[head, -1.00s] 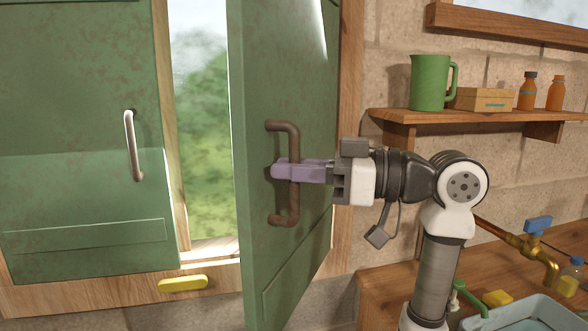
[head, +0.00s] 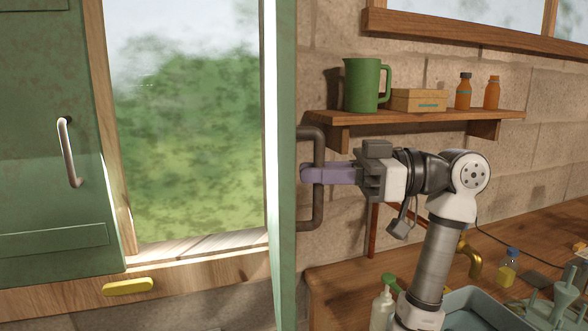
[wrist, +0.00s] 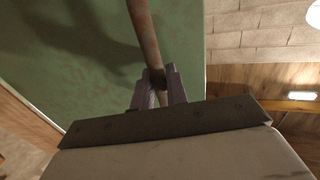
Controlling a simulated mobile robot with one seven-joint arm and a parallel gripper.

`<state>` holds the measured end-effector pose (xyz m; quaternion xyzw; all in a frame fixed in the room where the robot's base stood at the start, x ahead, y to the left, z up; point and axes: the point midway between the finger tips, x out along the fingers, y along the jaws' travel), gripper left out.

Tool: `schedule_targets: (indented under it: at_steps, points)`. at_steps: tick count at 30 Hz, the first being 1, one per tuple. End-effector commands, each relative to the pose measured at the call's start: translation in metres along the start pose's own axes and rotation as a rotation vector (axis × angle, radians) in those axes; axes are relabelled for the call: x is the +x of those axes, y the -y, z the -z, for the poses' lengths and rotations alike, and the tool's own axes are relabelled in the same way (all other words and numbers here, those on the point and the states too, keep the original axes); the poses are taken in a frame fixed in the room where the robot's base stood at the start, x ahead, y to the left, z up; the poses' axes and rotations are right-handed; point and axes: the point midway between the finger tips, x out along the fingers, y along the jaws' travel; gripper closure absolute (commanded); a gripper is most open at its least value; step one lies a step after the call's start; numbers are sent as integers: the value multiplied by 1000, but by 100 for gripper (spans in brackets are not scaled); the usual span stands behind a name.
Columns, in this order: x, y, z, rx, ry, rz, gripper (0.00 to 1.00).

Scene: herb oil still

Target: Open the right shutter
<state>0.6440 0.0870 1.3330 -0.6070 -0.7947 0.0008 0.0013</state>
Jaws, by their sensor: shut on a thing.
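The right shutter (head: 284,170) is green and swung well out from the window, seen nearly edge-on in the head view. Its brown bar handle (head: 318,205) stands on the face toward the right. My gripper (head: 308,173) has its purple fingers shut around the middle of this handle. In the wrist view the fingers (wrist: 159,90) close on the rusty bar (wrist: 143,32), with the green shutter face (wrist: 70,50) behind it. The left shutter (head: 45,160) is closed, with a pale handle (head: 68,152).
A wall shelf (head: 420,116) above my arm holds a green jug (head: 362,85), a wooden box (head: 418,100) and two orange bottles. Below is a wooden counter (head: 345,280) with a basin (head: 485,310) and a tap. A yellow piece (head: 128,287) sits on the window frame.

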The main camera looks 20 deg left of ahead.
Motion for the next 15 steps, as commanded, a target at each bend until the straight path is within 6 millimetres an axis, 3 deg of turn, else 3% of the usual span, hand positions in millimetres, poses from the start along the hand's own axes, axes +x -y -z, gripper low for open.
schedule_targets:
  at_steps: [6,15]
  points:
    - [-34,-12,4,7,-5,34,100]
    - [-57,-22,3,6,-3,115,100]
